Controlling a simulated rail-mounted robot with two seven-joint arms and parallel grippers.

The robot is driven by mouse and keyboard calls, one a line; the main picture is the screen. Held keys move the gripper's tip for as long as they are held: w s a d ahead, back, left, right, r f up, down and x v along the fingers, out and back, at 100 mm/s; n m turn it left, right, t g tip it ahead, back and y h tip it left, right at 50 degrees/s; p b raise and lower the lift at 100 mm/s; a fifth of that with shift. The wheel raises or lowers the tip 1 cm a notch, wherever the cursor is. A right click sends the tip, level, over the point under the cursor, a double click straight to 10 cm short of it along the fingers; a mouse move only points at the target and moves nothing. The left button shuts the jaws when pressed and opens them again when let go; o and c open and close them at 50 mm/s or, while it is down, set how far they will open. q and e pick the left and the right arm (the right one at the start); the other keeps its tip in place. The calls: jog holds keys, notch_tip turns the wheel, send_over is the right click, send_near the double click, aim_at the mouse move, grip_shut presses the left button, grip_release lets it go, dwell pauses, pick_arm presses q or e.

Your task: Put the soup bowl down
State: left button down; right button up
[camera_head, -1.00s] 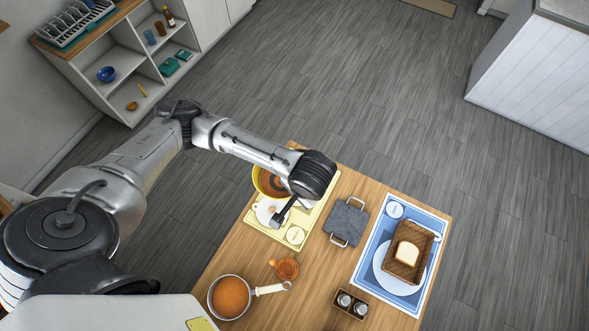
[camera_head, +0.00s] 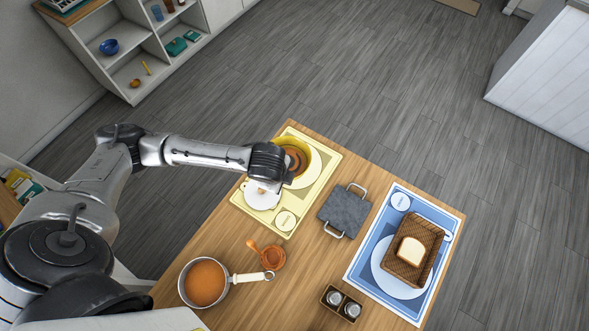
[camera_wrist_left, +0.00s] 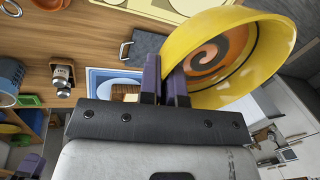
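The yellow soup bowl (camera_head: 301,150), with a brown-orange swirl of soup inside, is over the far part of the yellow mat (camera_head: 276,226). A pale plate (camera_head: 314,168) shows beside and beneath it; I cannot tell whether they touch. In the left wrist view the bowl (camera_wrist_left: 262,55) fills the upper right. My left gripper (camera_wrist_left: 166,75) has its two dark fingers close together on either side of the bowl's wall. In the head view the dark wrist hides the fingers and part of the bowl.
A grey slab tray (camera_head: 344,212), a blue mat with a bread basket (camera_head: 410,252), a saucepan (camera_head: 205,283), an orange cup (camera_head: 272,258) and a shaker caddy (camera_head: 341,303) stand nearby.

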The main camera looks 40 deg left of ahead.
pick_arm(q)
jog(key=w+a+f+m+h+b, duration=0.2)
jog(key=a+f+m+b, duration=0.35)
jog(key=f, duration=0.25)
jog(key=w+a+f+m+h+b, duration=0.1)
jog(key=a+f+m+b, duration=0.3)
jog(key=f+m+b, duration=0.25)
jog(key=shift+m+g, duration=0.3)
jog(key=shift+m, duration=0.2)
jog(key=w+a+f, duration=0.1)
jog(key=w+f, duration=0.1)
jog(key=w, duration=0.1)
jog(key=w+a+f+b, duration=0.1)
jog(key=w+a+f, duration=0.1)
jog(key=w+f, duration=0.1)
jog(key=w+a+f+b, duration=0.1)
jog(key=w+f, duration=0.1)
jog(key=w, duration=0.2)
jog(key=shift+w+a+f, duration=0.2)
jog(key=shift+w+f, duration=0.1)
jog(key=shift+w, duration=0.1)
jog(key=shift+f+b, duration=0.4)
jog(key=shift+f, duration=1.65)
jog(key=c, duration=1.8)
grip_release()
jog(key=shift+f, duration=0.15)
jog(key=o, duration=0.5)
